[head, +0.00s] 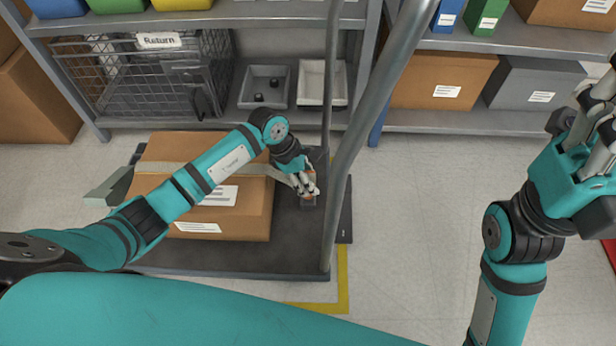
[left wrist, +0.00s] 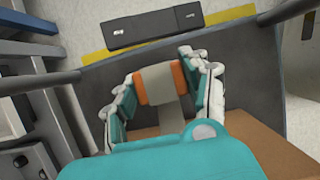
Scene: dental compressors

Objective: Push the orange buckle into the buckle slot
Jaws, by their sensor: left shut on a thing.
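The orange buckle (left wrist: 179,77) has a grey middle and orange sides. It sits between the fingers of my left gripper (left wrist: 160,84), which is shut on it. A beige strap (left wrist: 172,118) runs from the buckle back over the cardboard box (head: 222,215). In the head view my left gripper (head: 307,187) is just right of the box, low over the dark cart, and its fingers mostly cover the buckle. I cannot make out the buckle slot for certain. My right gripper (head: 594,135) is raised at the right edge, away from the cart, with no held thing visible.
The box rests on the dark cart platform (head: 285,255). A grey upright pole (head: 345,150) stands right of my left gripper. A black bar (left wrist: 153,30) lies along the cart's edge. Shelves with bins (head: 263,87) and boxes stand behind.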

